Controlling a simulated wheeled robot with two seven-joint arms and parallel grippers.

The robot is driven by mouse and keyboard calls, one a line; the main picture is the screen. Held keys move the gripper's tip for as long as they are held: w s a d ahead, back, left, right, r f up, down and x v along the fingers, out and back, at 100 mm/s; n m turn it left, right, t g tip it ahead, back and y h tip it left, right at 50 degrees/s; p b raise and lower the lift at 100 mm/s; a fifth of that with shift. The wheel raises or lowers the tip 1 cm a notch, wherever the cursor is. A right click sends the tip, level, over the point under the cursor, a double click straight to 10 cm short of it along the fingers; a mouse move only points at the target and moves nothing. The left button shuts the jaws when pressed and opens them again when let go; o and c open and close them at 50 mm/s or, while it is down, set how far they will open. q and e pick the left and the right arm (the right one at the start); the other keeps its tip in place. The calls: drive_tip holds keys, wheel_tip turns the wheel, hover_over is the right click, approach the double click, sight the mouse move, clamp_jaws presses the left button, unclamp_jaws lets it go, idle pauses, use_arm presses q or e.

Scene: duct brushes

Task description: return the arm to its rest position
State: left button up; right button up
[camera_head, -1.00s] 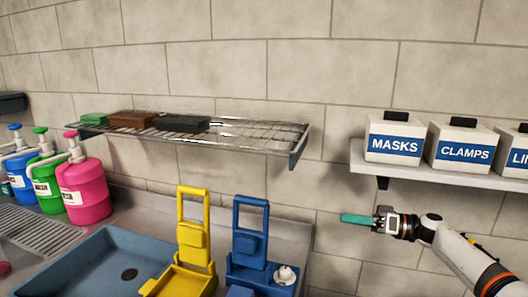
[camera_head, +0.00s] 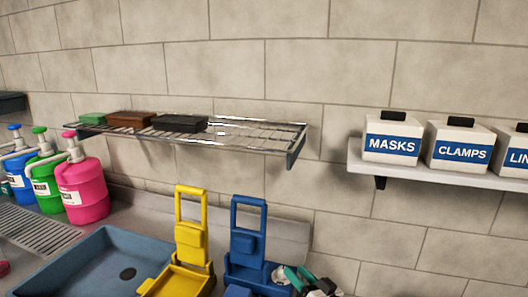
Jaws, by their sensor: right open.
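My right gripper (camera_head: 300,276) shows at the bottom edge, right of centre, with its teal fingers spread apart. I see nothing between them. It is beside the right side of the blue stand (camera_head: 247,250), in front of or close to the small white piece (camera_head: 281,273) on that stand. I cannot tell whether they touch. Most of my right arm is below the picture. My left gripper is not in view.
A yellow stand (camera_head: 191,240) is left of the blue one, and a blue-grey basin (camera_head: 98,262) is further left. A wire shelf (camera_head: 255,133) holds several blocks. A white shelf (camera_head: 440,178) carries labelled boxes.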

drive_tip(key=s+d+f+g+h, duration=0.3)
drive_tip(key=s+d+f+g, duration=0.1)
drive_tip(key=s, duration=0.9)
drive_tip(key=s+d+f+g+h, duration=0.4)
drive_tip(key=s, duration=0.8)
drive_tip(key=s+d+f+g+h, duration=0.3)
drive_tip(key=s+d+g, duration=0.1)
drive_tip(key=s, duration=0.9)
wheel_tip(320, 180, down, 26)
drive_tip(key=s+f+g, duration=0.1)
drive_tip(key=s+d+f+g, duration=0.1)
drive_tip(key=s+d+f, duration=0.1)
drive_tip(key=s+f, duration=1.3)
drive_tip(key=shift+s+d+f+n+g, duration=0.3)
drive_tip(key=shift+s+f+n, duration=0.1)
drive_tip(key=shift+s, duration=0.35)
